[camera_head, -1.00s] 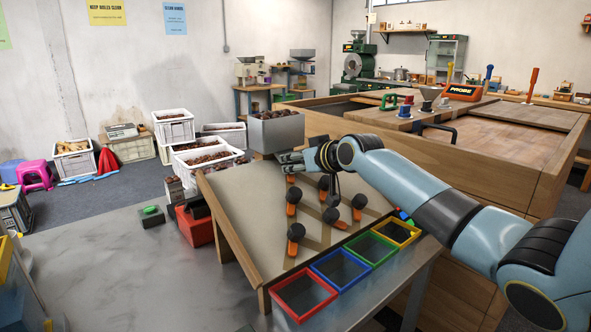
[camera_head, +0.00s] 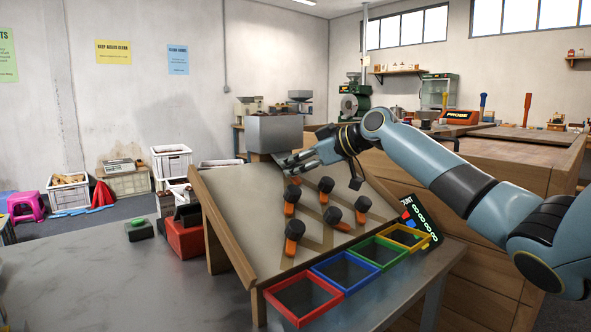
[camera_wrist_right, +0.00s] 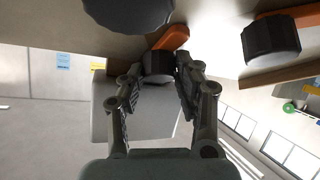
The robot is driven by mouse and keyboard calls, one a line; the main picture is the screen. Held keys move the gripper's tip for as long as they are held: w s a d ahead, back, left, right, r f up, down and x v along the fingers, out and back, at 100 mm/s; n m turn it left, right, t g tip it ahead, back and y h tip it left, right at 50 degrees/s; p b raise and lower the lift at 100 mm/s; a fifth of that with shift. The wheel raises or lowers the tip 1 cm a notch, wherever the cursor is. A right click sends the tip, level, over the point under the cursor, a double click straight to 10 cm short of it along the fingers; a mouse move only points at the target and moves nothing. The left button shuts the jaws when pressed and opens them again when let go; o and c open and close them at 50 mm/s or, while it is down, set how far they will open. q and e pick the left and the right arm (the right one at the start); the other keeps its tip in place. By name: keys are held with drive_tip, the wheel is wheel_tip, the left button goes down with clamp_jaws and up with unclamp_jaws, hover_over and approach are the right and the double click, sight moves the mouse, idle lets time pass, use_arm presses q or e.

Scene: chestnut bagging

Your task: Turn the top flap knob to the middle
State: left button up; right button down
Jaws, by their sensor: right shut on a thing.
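The sloped board (camera_head: 238,196) carries several black knobs with orange flaps, such as the left knob (camera_head: 291,194) and the right knob (camera_head: 363,203). In the right wrist view, the fingers of my right gripper (camera_wrist_right: 158,82) are closed on the black top flap knob (camera_wrist_right: 158,64). Its orange flap (camera_wrist_right: 173,37) sticks out slantwise to the upper right there. My left gripper is not in view.
Red (camera_head: 275,289), blue (camera_head: 338,285), green (camera_head: 398,259) and yellow (camera_head: 425,241) bins line the board's low edge. A grey hopper (camera_head: 274,134) stands behind its top. Neighbouring knobs lie close to my right gripper.

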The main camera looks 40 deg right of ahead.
drive_tip(key=shift+r, duration=0.1)
drive_tip(key=c, duration=1)
unclamp_jaws()
drive_tip(key=shift+o, duration=0.2)
drive_tip(key=shift+d, duration=0.1)
drive_tip(key=v, duration=1.1)
drive_tip(key=shift+s+r, duration=0.15)
drive_tip(key=shift+s, duration=0.2)
drive_tip(key=shift+d, duration=0.1)
